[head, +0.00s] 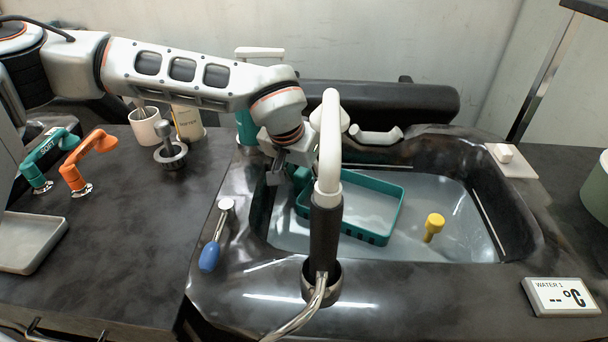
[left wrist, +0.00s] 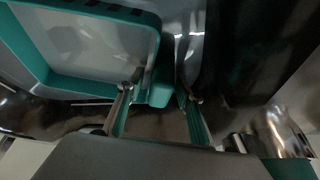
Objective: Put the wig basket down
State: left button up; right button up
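The wig basket (head: 375,238) is a teal, open-topped basket inside the sink, behind the tap. It lies slightly skewed, and the tap hides part of it. Whether it rests fully on the sink floor is not clear. In the left wrist view its teal rim (left wrist: 100,98) fills the upper left. My left gripper (head: 287,182) is at the basket's left end. In the left wrist view its fingers (left wrist: 160,92) stand apart on either side of a short teal tab (left wrist: 160,88), and they look open around it. My right gripper is not in view.
The tap (head: 325,230) rises in front of the basket. A yellow plug (head: 433,227) stands in the sink to the right. A blue-tipped lever (head: 210,255) is on the left rim. Cups (head: 145,126) and orange and teal handles (head: 88,155) occupy the left counter.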

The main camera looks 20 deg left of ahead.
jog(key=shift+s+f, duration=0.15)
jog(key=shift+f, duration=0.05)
